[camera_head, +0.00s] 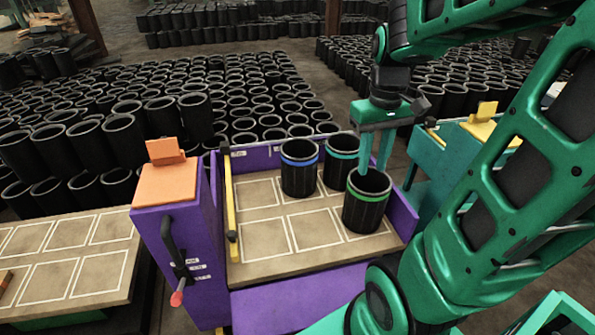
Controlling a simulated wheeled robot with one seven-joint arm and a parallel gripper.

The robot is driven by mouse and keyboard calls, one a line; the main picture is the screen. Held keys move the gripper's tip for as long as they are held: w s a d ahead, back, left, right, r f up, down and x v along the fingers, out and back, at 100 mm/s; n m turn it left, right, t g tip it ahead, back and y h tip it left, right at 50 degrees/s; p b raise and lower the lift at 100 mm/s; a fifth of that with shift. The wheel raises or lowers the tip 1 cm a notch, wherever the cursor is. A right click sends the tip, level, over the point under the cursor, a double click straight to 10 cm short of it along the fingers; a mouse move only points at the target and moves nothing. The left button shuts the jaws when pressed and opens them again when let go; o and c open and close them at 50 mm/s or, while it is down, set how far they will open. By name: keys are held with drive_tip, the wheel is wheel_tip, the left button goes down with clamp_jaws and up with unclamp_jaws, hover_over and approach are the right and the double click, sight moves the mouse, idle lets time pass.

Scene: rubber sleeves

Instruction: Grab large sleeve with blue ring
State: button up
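The large black sleeve with a blue ring (300,179) stands upright at the back of the purple-walled tray (268,253). A sleeve with a teal ring (340,168) stands to its right. A sleeve with a green ring (366,208) stands nearer the front right. My green gripper (375,168) points down with its two fingers apart and nothing seen between them. It is to the right of the blue-ringed sleeve. Its fingertips overlap the green-ringed sleeve's mouth in the picture; I cannot tell whether they are inside, above or behind it.
The tray floor has white outlined cells, with the front left ones empty. A yellow bar (231,190) runs along its left side, beside a purple cabinet with an orange top (166,186). Many plain black sleeves (180,118) crowd behind. My arm covers the right side.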

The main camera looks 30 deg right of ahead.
drive_tip(key=w+d+f+n, duration=0.2)
drive_tip(key=w+d+n, duration=0.15)
drive_tip(key=w, duration=0.75)
drive_tip(key=n, duration=1.3)
approach(299, 168)
drive_tip(key=s+d+f, duration=0.1)
drive_tip(key=d, duration=0.1)
wheel_tip(299, 168, down, 11)
drive_tip(key=shift+w+f+n, duration=0.2)
drive_tip(key=shift+w+n, duration=0.15)
drive_tip(key=shift+w, duration=0.1)
clamp_jaws()
drive_tip(key=shift+w+r, duration=0.1)
drive_tip(key=shift+r, duration=0.05)
